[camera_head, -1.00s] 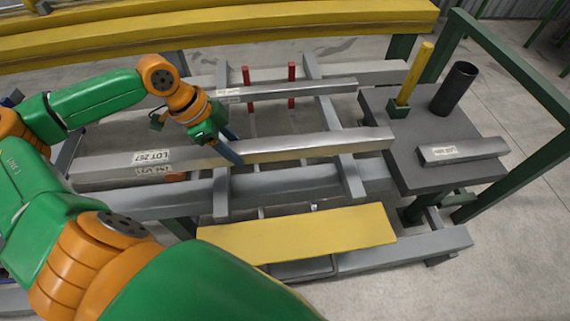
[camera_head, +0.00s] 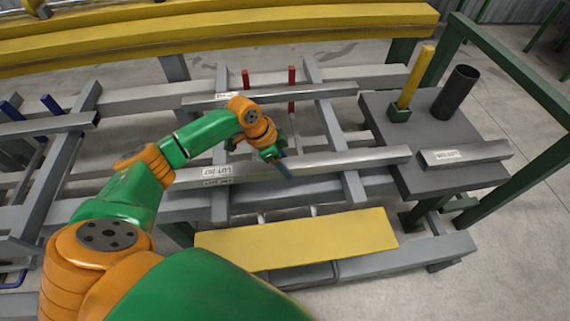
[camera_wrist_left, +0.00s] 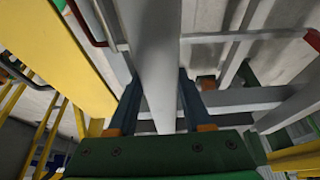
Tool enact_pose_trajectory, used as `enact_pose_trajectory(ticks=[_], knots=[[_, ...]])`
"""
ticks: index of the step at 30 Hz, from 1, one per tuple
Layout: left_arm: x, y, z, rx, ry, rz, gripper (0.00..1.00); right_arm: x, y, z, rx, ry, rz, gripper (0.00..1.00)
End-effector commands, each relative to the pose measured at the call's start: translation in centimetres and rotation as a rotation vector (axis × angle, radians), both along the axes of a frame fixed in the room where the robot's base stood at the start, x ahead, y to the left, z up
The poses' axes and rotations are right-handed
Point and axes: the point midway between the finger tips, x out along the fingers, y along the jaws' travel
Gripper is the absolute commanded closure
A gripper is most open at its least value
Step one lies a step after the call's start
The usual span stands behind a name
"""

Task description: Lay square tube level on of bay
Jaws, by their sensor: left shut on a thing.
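The left wrist view shows the tube (camera_wrist_left: 155,70) running between the two blue fingers (camera_wrist_left: 158,105). The tube crosses over the grey crossbars (camera_head: 349,184) of the bay with red posts (camera_head: 291,88). I cannot tell whether it touches them. Its left end is hidden behind my arm. My right gripper is not in view.
Another labelled tube (camera_head: 320,91) lies across the bars behind. A dark table (camera_head: 420,180) at right holds a short tube (camera_head: 466,152), a yellow post (camera_head: 415,75) and a black cylinder (camera_head: 455,92). A yellow plate (camera_head: 300,240) is in front. Blue posts (camera_head: 51,104) stand at left.

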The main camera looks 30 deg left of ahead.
Motion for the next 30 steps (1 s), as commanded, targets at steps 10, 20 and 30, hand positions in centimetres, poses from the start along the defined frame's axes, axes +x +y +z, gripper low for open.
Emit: enact_pose_trajectory(ticks=[10,20,30], knots=[[0.1,0.0,-0.2,-0.003,-0.006,0.000,1.00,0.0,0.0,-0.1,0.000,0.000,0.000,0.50],[0.0,0.0,-0.5,-0.001,-0.004,0.000,0.20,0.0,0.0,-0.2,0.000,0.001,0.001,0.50],[-0.5,0.8,2.6,0.001,-0.005,0.000,0.20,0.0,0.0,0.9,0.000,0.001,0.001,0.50]])
